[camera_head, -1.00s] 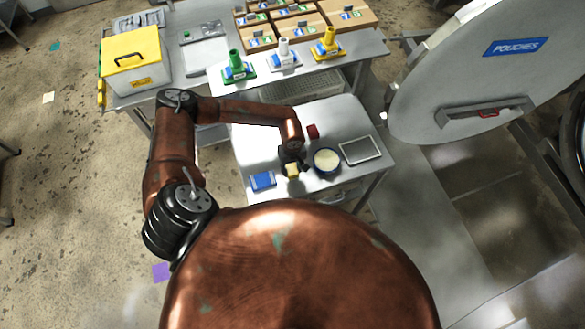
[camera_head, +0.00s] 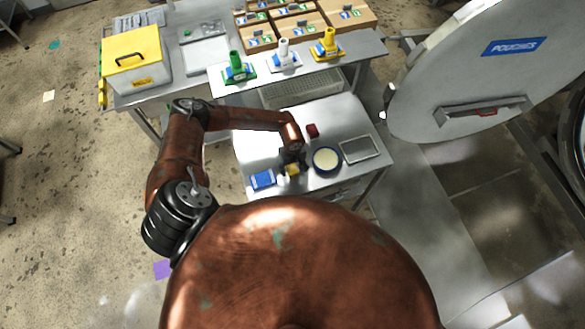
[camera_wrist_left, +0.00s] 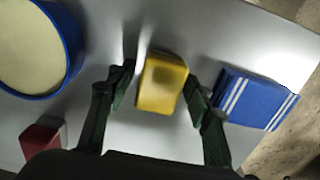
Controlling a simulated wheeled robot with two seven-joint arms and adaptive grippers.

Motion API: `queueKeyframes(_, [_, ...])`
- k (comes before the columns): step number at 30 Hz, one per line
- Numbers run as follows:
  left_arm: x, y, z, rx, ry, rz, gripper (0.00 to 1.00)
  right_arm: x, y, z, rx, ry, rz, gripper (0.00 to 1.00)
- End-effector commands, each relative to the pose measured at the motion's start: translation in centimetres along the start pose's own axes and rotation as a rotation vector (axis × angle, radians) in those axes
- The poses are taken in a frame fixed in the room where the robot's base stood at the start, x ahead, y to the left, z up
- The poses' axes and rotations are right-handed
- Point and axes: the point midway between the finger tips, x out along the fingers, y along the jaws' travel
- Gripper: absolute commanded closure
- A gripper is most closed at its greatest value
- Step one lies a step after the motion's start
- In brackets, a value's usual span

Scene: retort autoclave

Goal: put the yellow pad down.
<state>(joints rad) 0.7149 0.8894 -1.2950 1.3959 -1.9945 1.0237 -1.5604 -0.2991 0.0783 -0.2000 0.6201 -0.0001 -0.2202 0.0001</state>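The yellow pad (camera_head: 292,169) is at the front of the grey table, between a blue block and a round blue-rimmed dish. In the left wrist view the yellow pad (camera_wrist_left: 162,84) lies between the fingers of my left gripper (camera_wrist_left: 160,92). The fingers are apart. A gap shows between the left finger and the pad; the right finger is very close to or touching its side. The pad seems to rest on the table top, but its underside is hidden. In the head view my left gripper (camera_head: 291,163) is low over the pad. My right gripper is not in view.
The blue block with white stripes (camera_wrist_left: 257,99) lies right of the pad in the wrist view. The blue-rimmed dish (camera_head: 327,160) and a grey-framed tray (camera_head: 360,149) are on its other side. A small red block (camera_head: 313,131) sits behind. The table's front edge is close.

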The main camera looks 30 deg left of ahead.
Motion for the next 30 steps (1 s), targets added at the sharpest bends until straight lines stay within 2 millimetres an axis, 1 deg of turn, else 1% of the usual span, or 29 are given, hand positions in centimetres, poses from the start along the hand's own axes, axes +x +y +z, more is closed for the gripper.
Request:
queueKeyframes(8, [-0.1,0.1,0.0,0.0,0.0,0.001,0.5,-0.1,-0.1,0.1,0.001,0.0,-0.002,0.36])
queueKeyframes(11, [0.3,0.0,0.0,-0.001,-0.001,0.0,0.5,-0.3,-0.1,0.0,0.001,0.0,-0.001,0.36])
queueKeyframes(15, [-1.8,0.2,-0.2,0.003,0.003,0.005,0.5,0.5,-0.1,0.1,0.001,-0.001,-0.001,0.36])
queueKeyframes(21, [-4.7,0.2,0.6,0.003,0.002,0.003,0.5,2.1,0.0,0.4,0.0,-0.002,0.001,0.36])
queueKeyframes(24, [-6.3,0.3,0.6,0.0,0.002,0.003,0.5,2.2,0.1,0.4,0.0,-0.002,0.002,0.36])
queueKeyframes(27, [-7.2,0.3,0.7,0.0,0.001,0.003,0.5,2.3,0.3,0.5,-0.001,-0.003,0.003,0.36])
queueKeyframes(30, [-7.6,0.2,0.7,0.0,0.0,0.002,0.5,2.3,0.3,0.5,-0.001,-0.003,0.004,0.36])
